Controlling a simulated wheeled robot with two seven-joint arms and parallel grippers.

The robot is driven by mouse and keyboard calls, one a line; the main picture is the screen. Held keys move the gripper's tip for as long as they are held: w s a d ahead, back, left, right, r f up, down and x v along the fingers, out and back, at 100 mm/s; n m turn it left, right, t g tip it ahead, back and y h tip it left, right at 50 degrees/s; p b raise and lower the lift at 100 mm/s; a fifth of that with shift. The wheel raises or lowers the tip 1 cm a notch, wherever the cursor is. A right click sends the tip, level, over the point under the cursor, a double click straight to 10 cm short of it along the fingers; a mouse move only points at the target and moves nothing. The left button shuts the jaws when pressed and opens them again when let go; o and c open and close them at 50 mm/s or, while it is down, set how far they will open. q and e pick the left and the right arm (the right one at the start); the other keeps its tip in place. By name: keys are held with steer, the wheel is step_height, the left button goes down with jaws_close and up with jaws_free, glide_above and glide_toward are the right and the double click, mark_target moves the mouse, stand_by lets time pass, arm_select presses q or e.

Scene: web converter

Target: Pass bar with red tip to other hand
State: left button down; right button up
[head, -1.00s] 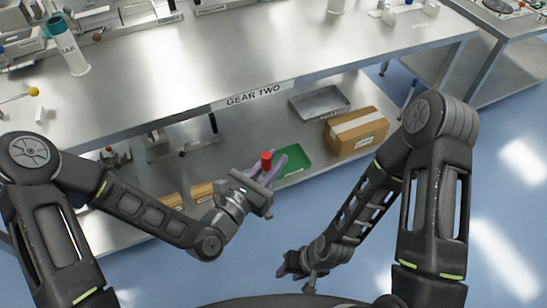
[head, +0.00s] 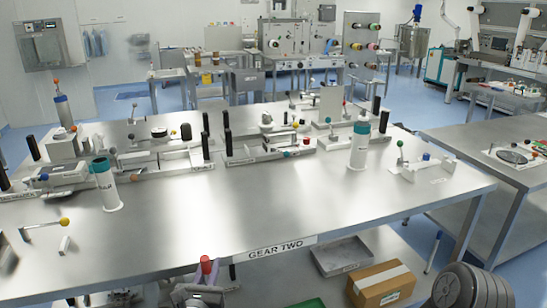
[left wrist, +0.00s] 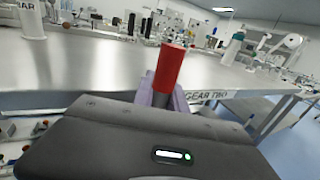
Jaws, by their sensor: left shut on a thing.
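The bar with the red tip (head: 206,265) shows at the bottom of the head view, in front of the table's front edge. Its red end points up and the rest is hidden by the gripper. My left gripper (head: 203,284) is shut on the bar below the red tip. In the left wrist view the red tip (left wrist: 171,68) stands up between the pale purple fingers (left wrist: 160,98), slightly tilted, with a dark part below it. My right gripper is not in view; only a dark part of my arm shows at the bottom right of the head view.
Below, the lower shelf holds a cardboard box (head: 381,283), a grey tray (head: 341,254) and a green tray (head: 305,303).

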arm_select(q)
steer(key=a, duration=0.2)
steer(key=a+y, duration=0.1)
steer(key=a, duration=0.1)
steer(key=shift+w+f+n, duration=0.1)
steer(key=shift+f+n, duration=0.15)
steer(key=shift+n, duration=0.15)
stand_by(0.6)
steer(key=s, duration=0.1)
steer(key=s+r, duration=0.2)
steer(key=s, duration=0.1)
steer(key=shift+d, duration=0.1)
stand_by(0.3)
stand_by(0.6)
